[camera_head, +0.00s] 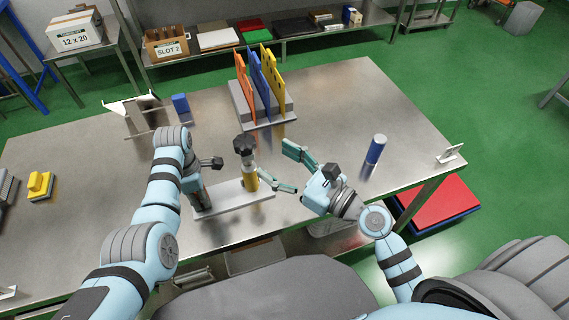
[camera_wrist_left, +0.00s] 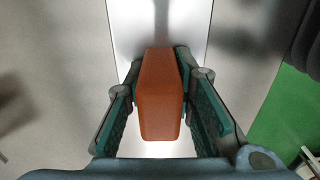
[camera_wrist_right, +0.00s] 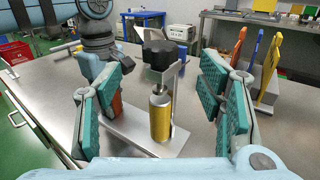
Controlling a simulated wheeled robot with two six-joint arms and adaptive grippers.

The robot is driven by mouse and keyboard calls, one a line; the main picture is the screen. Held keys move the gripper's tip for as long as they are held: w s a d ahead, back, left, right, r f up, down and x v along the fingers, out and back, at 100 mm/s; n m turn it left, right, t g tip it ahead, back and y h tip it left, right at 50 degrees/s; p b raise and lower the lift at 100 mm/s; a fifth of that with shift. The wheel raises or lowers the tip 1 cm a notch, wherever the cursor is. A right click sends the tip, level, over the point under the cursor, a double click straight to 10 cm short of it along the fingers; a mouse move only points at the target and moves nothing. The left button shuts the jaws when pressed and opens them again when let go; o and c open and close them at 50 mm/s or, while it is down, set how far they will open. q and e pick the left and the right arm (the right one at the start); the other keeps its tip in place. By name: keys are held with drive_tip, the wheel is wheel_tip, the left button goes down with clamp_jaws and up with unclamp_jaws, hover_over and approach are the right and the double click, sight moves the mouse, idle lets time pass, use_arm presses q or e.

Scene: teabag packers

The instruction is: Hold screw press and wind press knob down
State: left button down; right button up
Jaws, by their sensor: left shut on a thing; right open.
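The screw press has a pale base plate (camera_head: 232,196), a black lobed knob (camera_head: 245,146) on top of a screw, and a gold cylinder (camera_head: 251,180) standing upright below it. My left gripper (camera_head: 201,196) is shut on the press's orange-red handle (camera_wrist_left: 162,95), at the left end of the plate. The handle also shows in the right wrist view (camera_wrist_right: 117,104). My right gripper (camera_head: 272,159) is open and empty, to the right of the press. Its fingers point at the knob (camera_wrist_right: 160,54), which stands between them in the right wrist view, touching neither.
A rack with orange, blue and yellow boards (camera_head: 262,78) stands behind the press. A blue cylinder (camera_head: 375,150) stands to the right. A yellow-topped block (camera_head: 40,184) lies far left, and a small blue block (camera_head: 180,104) sits behind my left arm. The table's right part is mostly clear.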

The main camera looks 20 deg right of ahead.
drive_tip(key=shift+v, duration=1.1)
drive_tip(key=n+g+y, duration=0.6)
drive_tip(key=g, duration=0.1)
approach(244, 141)
drive_tip(key=x, duration=0.6)
drive_tip(key=f+x, duration=0.1)
drive_tip(key=x, duration=0.3)
